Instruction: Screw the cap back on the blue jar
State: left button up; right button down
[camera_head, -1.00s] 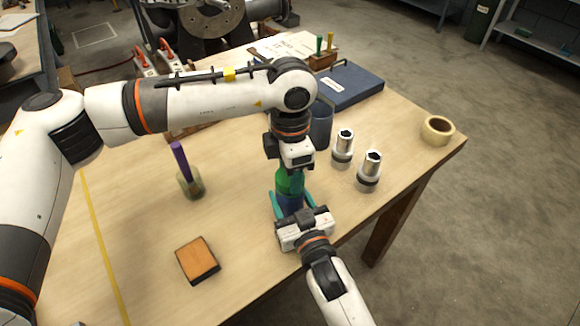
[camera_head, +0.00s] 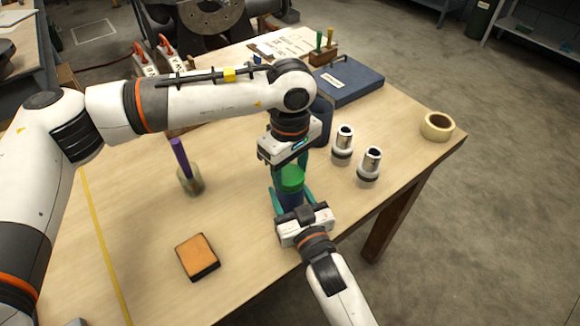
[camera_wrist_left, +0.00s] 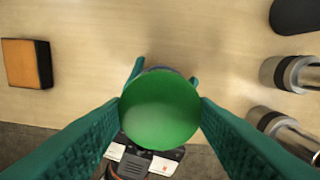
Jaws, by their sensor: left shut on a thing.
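The green cap (camera_head: 291,178) is at the top of the blue jar (camera_head: 290,201), near the table's front edge. The jar stands upright. My left gripper (camera_head: 292,176) comes down from above and is shut on the cap; in the left wrist view the green cap (camera_wrist_left: 160,109) is between its teal fingers (camera_wrist_left: 160,112). The cap hides the jar's mouth, so I cannot tell whether the threads are engaged. My right gripper (camera_head: 292,198) reaches in from the front, with teal fingers on both sides of the jar, shut on it.
Two metal sockets (camera_head: 343,145) (camera_head: 369,167) and a dark blue cup (camera_head: 320,125) stand close on the right. A tape roll (camera_head: 437,127) lies farther right, a blue case (camera_head: 347,82) behind. An orange-brown block (camera_head: 197,257) and a glass with a purple stick (camera_head: 190,180) are left.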

pick_arm(q)
jog(key=m, duration=1)
jog(key=shift+m, duration=0.4)
jog(key=m, duration=0.8)
jog(key=shift+a+m, duration=0.1)
jog(key=shift+m, duration=0.2)
jog(key=o, duration=0.9)
jog(key=shift+o, duration=0.2)
jog(key=shift+r, duration=0.1)
